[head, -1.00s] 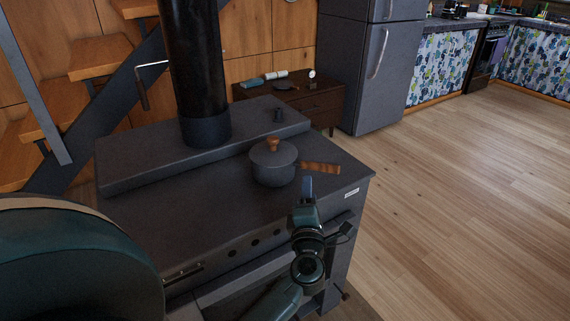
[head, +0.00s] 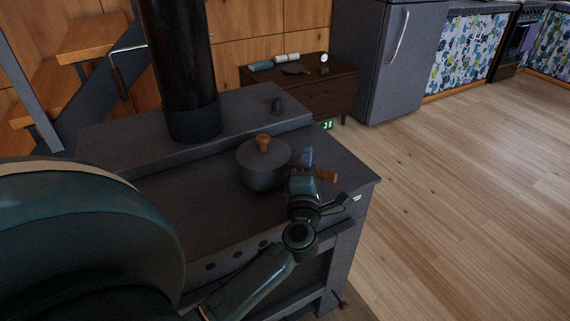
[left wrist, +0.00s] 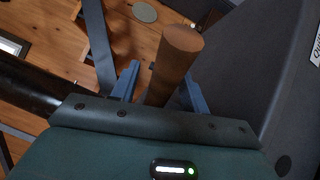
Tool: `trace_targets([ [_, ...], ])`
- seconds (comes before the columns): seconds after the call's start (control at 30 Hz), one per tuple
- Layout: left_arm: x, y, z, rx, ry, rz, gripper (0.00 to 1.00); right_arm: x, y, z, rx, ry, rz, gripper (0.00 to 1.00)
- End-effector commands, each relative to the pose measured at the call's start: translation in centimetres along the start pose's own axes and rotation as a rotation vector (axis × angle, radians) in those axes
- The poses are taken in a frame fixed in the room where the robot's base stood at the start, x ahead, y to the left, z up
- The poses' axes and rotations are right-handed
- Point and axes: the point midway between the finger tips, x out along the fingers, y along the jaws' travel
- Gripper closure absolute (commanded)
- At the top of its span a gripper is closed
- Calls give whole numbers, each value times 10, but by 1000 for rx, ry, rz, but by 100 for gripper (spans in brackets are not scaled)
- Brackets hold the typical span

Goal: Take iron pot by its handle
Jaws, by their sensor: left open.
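The iron pot (head: 262,168) is dark grey with a lid and a wooden knob, and stands on the stove top. Its wooden handle (head: 327,175) points right, partly hidden behind my left gripper (head: 307,160). In the left wrist view the brown handle (left wrist: 174,62) lies between the two blue fingers of the open left gripper (left wrist: 158,84). I cannot tell whether either finger touches it. The right gripper is in neither view.
The dark stove (head: 205,215) has a black flue pipe (head: 180,70) rising at its back. A low brown cabinet (head: 300,88) with small items and a grey fridge (head: 387,60) stand behind. The wooden floor at right is clear.

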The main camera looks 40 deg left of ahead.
Motion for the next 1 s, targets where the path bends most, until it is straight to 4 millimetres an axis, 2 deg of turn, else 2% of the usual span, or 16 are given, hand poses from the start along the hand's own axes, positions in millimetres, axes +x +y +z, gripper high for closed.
trace_targets([
  [0.23,0,1,-2,0,1,-1,55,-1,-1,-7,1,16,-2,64],
  [0.8,0,1,-1,0,0,-1,100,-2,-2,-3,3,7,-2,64],
  [1.0,0,1,-1,0,0,0,100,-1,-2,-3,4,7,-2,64],
])
